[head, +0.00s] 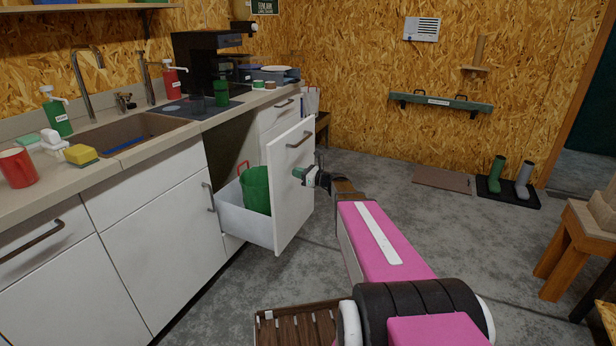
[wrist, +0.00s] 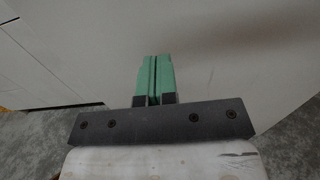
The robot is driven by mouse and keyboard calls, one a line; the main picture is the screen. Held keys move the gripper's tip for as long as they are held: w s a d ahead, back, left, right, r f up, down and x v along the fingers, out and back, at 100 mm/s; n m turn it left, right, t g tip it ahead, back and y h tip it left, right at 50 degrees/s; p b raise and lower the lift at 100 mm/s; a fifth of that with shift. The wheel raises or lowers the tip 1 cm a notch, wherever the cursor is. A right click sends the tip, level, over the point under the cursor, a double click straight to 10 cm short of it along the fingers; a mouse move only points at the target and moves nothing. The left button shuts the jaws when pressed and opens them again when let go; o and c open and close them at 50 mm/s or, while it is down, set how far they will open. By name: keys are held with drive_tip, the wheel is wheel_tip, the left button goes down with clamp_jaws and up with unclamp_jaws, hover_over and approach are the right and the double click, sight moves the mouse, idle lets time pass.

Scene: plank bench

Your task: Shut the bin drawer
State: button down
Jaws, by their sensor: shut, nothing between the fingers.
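The bin drawer (head: 292,195) is pulled out from the counter's cabinets in the head view. Its tall white front has a bar handle near the top, and a green bin (head: 256,190) stands inside its pale box. My gripper (head: 299,173) is at the outer face of the drawer front, below the handle. In the wrist view its green fingers (wrist: 154,80) are together with nothing between them, pointing at the white drawer front (wrist: 220,50). The fingertips are at or very close to the panel; I cannot tell if they touch.
The counter (head: 150,140) holds a sink, soap bottles, a red mug (head: 17,168) and a coffee machine. A slatted wooden crate (head: 300,325) is on the floor in front. A wooden stool (head: 580,240) stands at right. Grey floor between is clear.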

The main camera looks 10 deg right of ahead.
drive_tip(key=shift+x, duration=1.05)
